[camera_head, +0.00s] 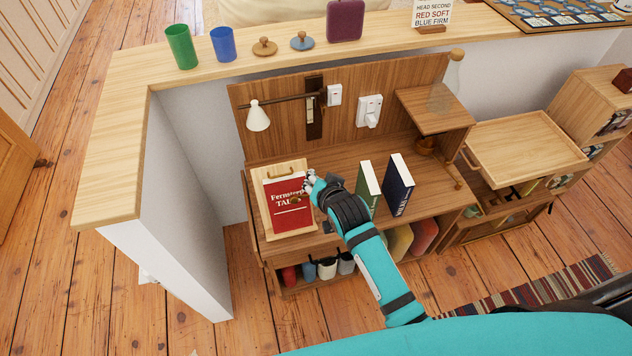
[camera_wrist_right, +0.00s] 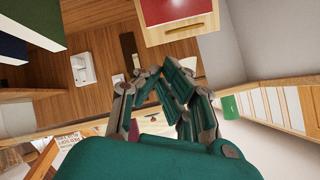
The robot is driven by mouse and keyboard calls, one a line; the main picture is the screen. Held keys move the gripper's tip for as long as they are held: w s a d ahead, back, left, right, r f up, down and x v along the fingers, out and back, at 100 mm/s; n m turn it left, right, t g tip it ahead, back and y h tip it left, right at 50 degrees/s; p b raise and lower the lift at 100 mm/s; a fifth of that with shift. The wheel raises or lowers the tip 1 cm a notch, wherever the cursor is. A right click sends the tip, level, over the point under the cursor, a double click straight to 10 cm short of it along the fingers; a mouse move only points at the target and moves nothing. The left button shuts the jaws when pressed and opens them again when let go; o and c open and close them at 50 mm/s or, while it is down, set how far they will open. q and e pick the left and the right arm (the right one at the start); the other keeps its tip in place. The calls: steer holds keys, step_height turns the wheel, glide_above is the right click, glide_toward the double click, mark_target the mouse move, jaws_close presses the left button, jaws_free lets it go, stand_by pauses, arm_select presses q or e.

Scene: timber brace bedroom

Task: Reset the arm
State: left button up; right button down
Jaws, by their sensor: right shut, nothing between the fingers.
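My right arm, in teal sleeves, comes in from the lower right of the head view. Its gripper (camera_head: 312,186) is over the wooden desk (camera_head: 345,150), at the right edge of a red book (camera_head: 288,212). The right wrist view shows the gripper's fingers (camera_wrist_right: 160,72) drawn together, with nothing between them. The red book lies on a light wooden board (camera_head: 268,226); it also shows at the top of the wrist view (camera_wrist_right: 170,10), apart from the fingers. My left gripper is in neither view.
A green book (camera_head: 368,186) and a dark blue book (camera_head: 398,186) stand upright right of my gripper. A white lamp (camera_head: 258,116) hangs behind the red book. A shelf (camera_head: 433,108) with a glass bottle (camera_head: 448,80) is at the right. The ledge (camera_head: 120,130) borders the desk.

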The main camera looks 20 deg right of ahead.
steer(key=shift+s+d+r, duration=0.1)
steer(key=shift+s+r, duration=0.3)
steer(key=shift+s, duration=0.15)
steer(key=s+d+f+n+g+b, duration=0.15)
steer(key=s+f, duration=0.35)
steer(key=f, duration=0.5)
steer(key=s+f+n+g+b, duration=0.15)
steer(key=s+f, duration=0.35)
steer(key=f, duration=0.6)
steer(key=s+d+f+n+g+b, duration=0.15)
steer(key=s+f, duration=0.35)
steer(key=f, duration=0.5)
steer(key=s+d+f+n+g+b, duration=0.1)
steer(key=s+d+f+g, duration=0.1)
steer(key=s+f, duration=0.4)
steer(key=s+d+f+n+g+h+b, duration=0.1)
steer(key=s+f, duration=0.5)
steer(key=s, duration=0.8)
steer(key=s+d+f+n+g+b, duration=0.1)
steer(key=s+d+f+g, duration=0.2)
steer(key=s+f, duration=0.4)
steer(key=s+d, duration=0.1)
steer(key=s, duration=0.3)
steer(key=shift+d+b, duration=0.15)
steer(key=shift+b, duration=0.15)
